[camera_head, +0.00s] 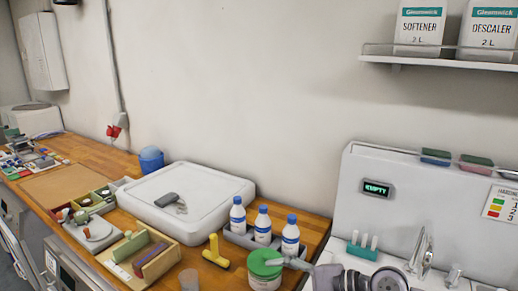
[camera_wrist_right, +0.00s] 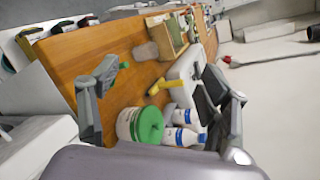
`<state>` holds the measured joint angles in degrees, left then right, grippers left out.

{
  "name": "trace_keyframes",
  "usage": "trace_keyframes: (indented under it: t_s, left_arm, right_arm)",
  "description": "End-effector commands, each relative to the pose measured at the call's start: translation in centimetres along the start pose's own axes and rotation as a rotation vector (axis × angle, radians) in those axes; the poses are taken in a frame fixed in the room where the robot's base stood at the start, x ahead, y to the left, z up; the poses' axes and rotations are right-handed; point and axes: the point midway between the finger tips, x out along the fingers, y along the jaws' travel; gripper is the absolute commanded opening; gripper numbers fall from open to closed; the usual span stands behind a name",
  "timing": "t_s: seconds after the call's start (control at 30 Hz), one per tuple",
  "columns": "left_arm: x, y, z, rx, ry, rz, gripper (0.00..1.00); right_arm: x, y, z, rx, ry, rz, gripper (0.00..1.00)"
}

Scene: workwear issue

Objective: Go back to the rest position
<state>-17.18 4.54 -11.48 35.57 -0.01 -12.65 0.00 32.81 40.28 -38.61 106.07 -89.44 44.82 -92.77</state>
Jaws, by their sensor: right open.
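My right gripper (camera_head: 298,264) comes in at the bottom right of the head view, close beside a green-lidded white tub (camera_head: 264,266). In the right wrist view its two fingers (camera_wrist_right: 152,92) are spread wide with nothing held between them. The tub (camera_wrist_right: 148,125) shows beyond the gap, together with white bottles with blue caps (camera_wrist_right: 180,137). I cannot tell whether a finger touches the tub. My left gripper is not in view.
Three blue-capped bottles (camera_head: 263,225) stand in a grey tray behind the tub. A white panel with an "EMPTY" display (camera_head: 377,189) rises at right.

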Motion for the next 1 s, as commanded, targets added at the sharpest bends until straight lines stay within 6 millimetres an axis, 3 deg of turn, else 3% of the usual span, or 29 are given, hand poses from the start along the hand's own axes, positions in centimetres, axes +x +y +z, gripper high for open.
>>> trace_keyframes:
  t_s: [0.03, 0.1, 0.17, 0.27, 0.33, 0.47, 0.57, 0.6, 0.63, 0.7, 0.8, 1.0]
  left_arm:
    - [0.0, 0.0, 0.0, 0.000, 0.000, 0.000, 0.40]
    - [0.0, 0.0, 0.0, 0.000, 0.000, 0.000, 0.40]
    - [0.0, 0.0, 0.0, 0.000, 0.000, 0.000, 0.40]
    - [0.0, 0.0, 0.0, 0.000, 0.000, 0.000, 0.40]
    - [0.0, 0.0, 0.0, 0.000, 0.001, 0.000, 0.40]
    - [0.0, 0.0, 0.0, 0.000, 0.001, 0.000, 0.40]
    - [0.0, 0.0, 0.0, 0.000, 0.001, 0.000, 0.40]
    - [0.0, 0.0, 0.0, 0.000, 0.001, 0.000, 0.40]
    - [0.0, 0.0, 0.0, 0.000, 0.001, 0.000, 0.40]
    - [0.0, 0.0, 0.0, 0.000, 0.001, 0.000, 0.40]
    - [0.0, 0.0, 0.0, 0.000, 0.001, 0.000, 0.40]
    - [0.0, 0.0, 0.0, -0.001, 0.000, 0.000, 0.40]
  right_arm:
    - [0.6, -1.1, 2.8, 0.173, -0.103, -0.124, 0.71]
    - [0.2, -3.3, 5.3, 0.435, -0.236, -0.292, 0.71]
    - [-0.9, -5.2, 6.4, 0.672, -0.347, -0.430, 0.71]
    - [-3.8, -7.3, 5.9, 1.088, -0.523, -0.647, 0.71]
    - [-6.2, -7.7, 4.0, 1.385, -0.638, -0.795, 0.71]
    - [-10.2, -4.9, -1.3, 1.940, -0.831, -1.080, 0.71]
    - [-12.5, 0.5, -5.4, 2.352, -0.956, -1.326, 0.71]
    - [-13.2, 3.3, -6.7, 2.507, -0.996, -1.434, 0.71]
    - [-13.6, 5.4, -7.5, -2.535, 0.992, 1.469, 0.71]
    - [-14.2, 10.5, -8.4, -2.285, 0.862, 1.381, 0.71]
    - [-14.7, 16.9, -8.3, -1.988, 0.711, 1.292, 0.71]
    - [-15.2, 25.8, -5.7, -1.585, 0.509, 1.198, 0.71]
